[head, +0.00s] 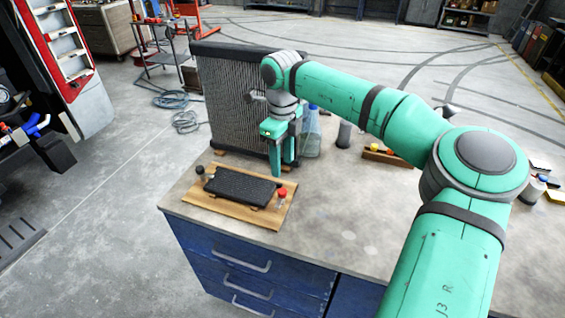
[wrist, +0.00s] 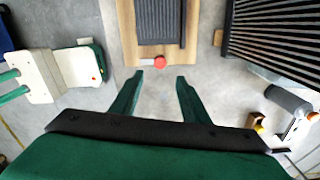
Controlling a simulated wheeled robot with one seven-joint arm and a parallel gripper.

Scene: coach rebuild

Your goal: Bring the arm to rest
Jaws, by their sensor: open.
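My green arm reaches from the lower right across the workbench (head: 345,205) in the head view. My gripper (head: 283,170) points down above the bench, beside the right end of a dark finned block. In the wrist view, my gripper (wrist: 159,77) has its two green fingers apart, with only bare grey surface showing between them. The dark block (head: 241,187) lies on a wooden board (head: 235,208) and also shows in the wrist view (wrist: 160,22). A small red-capped container (head: 282,195) stands at the board's right side; its red cap (wrist: 160,62) appears just beyond the fingertips.
A tall radiator (head: 225,105) stands behind my gripper, close to the arm's end. A clear bottle (head: 311,135) and a dark cylinder (head: 344,134) stand to the right. A small wooden tray (head: 385,157) lies under the arm. The bench's front middle is clear.

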